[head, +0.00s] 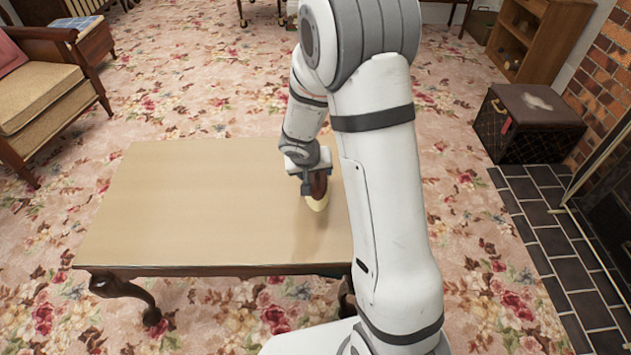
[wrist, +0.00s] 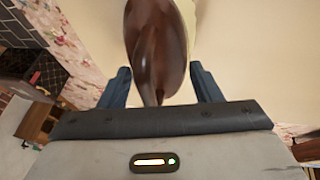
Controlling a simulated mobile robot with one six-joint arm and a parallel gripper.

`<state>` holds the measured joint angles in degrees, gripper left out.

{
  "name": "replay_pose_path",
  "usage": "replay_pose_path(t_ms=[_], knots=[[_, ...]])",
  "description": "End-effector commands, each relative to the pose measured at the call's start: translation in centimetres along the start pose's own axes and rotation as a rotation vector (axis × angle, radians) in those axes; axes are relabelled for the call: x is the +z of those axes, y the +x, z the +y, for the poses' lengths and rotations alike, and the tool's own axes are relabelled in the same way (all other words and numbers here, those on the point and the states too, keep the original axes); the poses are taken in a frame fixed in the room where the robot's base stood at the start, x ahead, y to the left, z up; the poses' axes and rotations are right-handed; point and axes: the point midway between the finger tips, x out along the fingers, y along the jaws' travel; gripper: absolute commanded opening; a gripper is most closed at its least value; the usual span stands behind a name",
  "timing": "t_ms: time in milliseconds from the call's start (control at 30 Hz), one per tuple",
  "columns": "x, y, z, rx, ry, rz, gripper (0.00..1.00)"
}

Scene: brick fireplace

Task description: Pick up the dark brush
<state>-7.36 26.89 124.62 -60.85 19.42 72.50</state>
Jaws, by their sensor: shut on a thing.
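The dark brush (head: 319,185) has a glossy reddish-brown body and a pale cream lower part. My gripper (head: 312,180) is shut on it over the right part of the tan table (head: 200,205). The brush appears held above the tabletop, with a soft shadow below it. In the wrist view the brush (wrist: 158,45) sticks out between the two dark blue fingers of my gripper (wrist: 160,78). Its far end is cut off by the top of the picture.
The tabletop is otherwise bare. An armchair (head: 45,85) stands at the left. A dark trunk (head: 525,120) and a wooden shelf (head: 540,35) stand at the right near the brick fireplace (head: 605,75). Flowered carpet surrounds the table.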

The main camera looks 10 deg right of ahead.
Motion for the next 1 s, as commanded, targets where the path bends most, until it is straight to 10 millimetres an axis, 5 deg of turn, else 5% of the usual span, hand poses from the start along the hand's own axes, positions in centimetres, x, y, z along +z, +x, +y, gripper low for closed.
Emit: replay_pose_path(t_ms=[333,700,1000], knots=[[-0.3,-0.7,0.1,0.0,0.0,0.002,0.28],[-3.0,-7.2,1.5,0.0,0.0,0.003,0.28],[-3.8,-9.2,1.9,0.0,-0.001,0.001,0.28]])
